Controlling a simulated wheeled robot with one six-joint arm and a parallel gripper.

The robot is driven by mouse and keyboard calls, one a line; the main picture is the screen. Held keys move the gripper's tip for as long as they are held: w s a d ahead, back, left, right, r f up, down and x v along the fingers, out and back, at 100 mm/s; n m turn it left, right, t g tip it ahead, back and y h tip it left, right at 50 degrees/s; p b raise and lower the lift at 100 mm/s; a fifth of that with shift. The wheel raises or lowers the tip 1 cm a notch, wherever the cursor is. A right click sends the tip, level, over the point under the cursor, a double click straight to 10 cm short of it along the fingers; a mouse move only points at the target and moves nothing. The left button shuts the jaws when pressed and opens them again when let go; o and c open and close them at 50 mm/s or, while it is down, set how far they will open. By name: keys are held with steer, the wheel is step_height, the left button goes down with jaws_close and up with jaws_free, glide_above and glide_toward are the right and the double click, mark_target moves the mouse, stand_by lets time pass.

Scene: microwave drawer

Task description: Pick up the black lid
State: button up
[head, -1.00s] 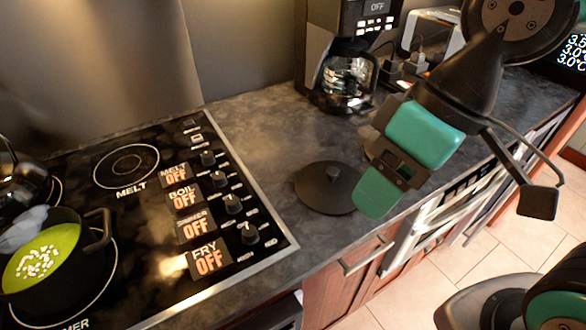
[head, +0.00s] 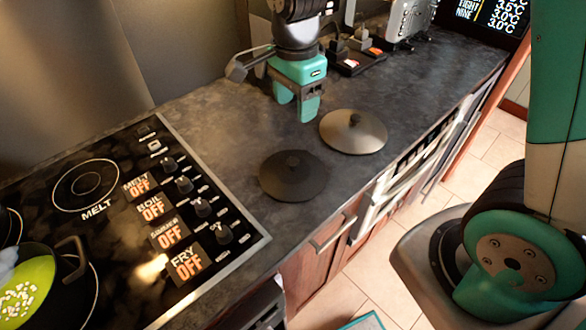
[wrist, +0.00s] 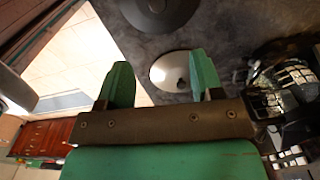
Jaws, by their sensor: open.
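The black lid (head: 292,176) lies flat on the dark countertop, knob up, just right of the stove. It shows partly at the top edge of the wrist view (wrist: 158,14). A second, shinier grey lid (head: 353,134) lies to its right; in the wrist view this lid (wrist: 170,74) looks pale with a dark knob, between the fingers in the picture. My gripper (head: 297,103) is open and empty, pointing down, behind the black lid and left of the grey lid in the head view. It touches neither lid visibly.
The stove (head: 120,215) with its knobs and a black pot (head: 75,285) of green contents is at left. A toaster (head: 408,22) and small items (head: 350,62) stand at the back. The counter's front edge runs above the drawers (head: 325,240).

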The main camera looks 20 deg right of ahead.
steer(key=p, duration=0.2)
glide_toward(293, 160)
steer(key=f, duration=0.5)
steer(key=shift+d+f, duration=0.15)
steer(key=shift+d, duration=0.15)
steer(key=shift+s+a+f+p, duration=0.1)
steer(key=shift+f+p, duration=0.2)
steer(key=shift+f, duration=0.6)
steer(key=shift+w+a+f+p, duration=0.1)
steer(key=shift+f+p, duration=0.15)
steer(key=shift+f, duration=0.65)
steer(key=shift+s+a+f+p, duration=0.1)
steer(key=shift+f+p, duration=0.2)
steer(key=shift+f, duration=0.6)
steer(key=c, duration=1.1)
steer(key=shift+r, duration=0.1)
